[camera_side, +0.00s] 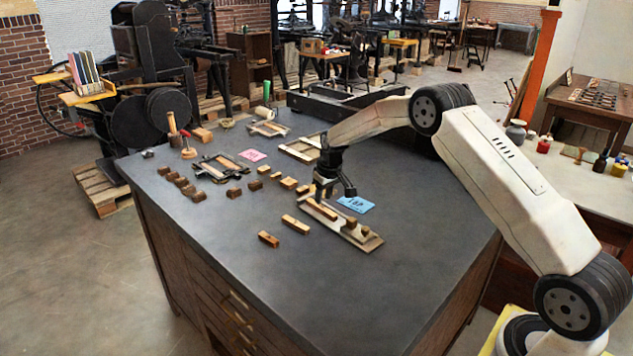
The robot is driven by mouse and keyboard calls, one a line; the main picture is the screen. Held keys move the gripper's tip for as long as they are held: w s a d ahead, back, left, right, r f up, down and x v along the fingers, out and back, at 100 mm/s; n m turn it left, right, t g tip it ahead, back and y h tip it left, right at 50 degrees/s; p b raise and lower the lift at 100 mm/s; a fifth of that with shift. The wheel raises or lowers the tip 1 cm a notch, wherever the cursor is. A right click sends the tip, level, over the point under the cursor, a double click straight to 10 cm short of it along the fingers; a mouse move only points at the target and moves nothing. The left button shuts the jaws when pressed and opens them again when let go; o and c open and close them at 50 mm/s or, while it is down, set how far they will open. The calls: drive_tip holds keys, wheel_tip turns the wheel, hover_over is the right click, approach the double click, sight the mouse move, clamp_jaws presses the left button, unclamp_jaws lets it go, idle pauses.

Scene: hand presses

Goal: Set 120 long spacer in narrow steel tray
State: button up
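The narrow steel tray (367,246) lies on the dark bench top, a long shallow tray running from under my gripper toward the lower right. A long wooden spacer (321,210) lies along its far left part, and smaller wooden blocks (351,225) are near its right end. My gripper (334,193) points down just above the long spacer; its dark fingers look spread apart. Whether they touch the spacer cannot be told. Two more wooden pieces lie on the bench left of the tray, one longer (295,224) and one shorter (268,239). No length marks are readable.
A blue card (356,204) lies right behind the tray. Several wooden blocks (234,193) stand in rows to the left. A dark frame (221,166), a pink card (252,155) and a wooden-edged tray (299,149) lie farther back. The bench's front part is clear.

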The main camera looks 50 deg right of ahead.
sight(328, 211)
drive_tip(key=v, duration=0.8)
drive_tip(key=shift+r, duration=0.2)
drive_tip(key=shift+a, duration=0.1)
drive_tip(key=s+a, duration=0.5)
drive_tip(key=s, duration=0.4)
drive_tip(key=s+a+f, duration=0.1)
drive_tip(key=s+a, duration=0.5)
drive_tip(key=s, duration=0.4)
drive_tip(key=s+a+f+n, duration=0.1)
drive_tip(key=s+a, duration=0.4)
drive_tip(key=s, duration=0.5)
drive_tip(key=shift+s+a, duration=0.2)
drive_tip(key=shift+a, duration=0.1)
